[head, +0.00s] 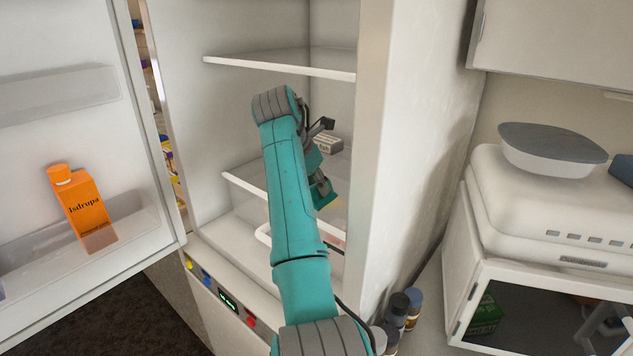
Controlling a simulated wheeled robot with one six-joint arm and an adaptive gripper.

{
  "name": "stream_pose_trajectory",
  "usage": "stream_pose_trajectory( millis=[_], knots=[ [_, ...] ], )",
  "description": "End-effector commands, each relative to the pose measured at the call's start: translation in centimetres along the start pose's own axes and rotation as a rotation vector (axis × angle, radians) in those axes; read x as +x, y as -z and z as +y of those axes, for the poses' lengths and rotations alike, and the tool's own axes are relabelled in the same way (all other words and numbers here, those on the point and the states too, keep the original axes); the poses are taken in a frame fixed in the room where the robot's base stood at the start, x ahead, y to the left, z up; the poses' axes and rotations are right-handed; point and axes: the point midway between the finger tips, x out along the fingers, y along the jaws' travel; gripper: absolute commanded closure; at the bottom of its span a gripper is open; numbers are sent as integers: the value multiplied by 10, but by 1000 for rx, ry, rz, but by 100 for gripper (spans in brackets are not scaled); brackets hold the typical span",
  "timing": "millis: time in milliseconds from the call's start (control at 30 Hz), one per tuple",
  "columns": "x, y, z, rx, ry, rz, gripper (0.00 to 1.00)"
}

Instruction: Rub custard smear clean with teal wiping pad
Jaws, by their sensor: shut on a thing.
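My gripper (321,186) reaches into the open fridge, partly hidden behind my teal arm. It is shut on the teal wiping pad (326,201), which shows as a small teal patch below the fingers. A faint yellowish patch beside the pad, over the middle shelf (243,187), looks like part of the custard smear (334,207). My arm and the pad cover much of that area. I cannot tell whether the pad touches the shelf.
An upper shelf (280,66) is above. The open door (70,130) holds an orange carton (83,208). The fridge's right wall (370,150) is close to the arm. Bottles (405,308) stand outside, right.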

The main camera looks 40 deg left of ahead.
Motion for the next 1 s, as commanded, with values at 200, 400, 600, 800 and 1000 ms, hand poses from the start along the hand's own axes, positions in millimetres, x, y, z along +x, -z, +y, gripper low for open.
stream_pose_trajectory(
  millis=[200, 400, 600, 800, 1000],
  knots=[
    [0, 0, 0, 0, 0, 0, 100],
    [0, 0, 0, 0, 0, 0, 100],
    [2, 1, 0, 0, 0, 0, 100],
    [4, 2, 0, 0, 0, 0, 100],
    [7, 4, 0, 0, 0, 0, 100]
  ],
)
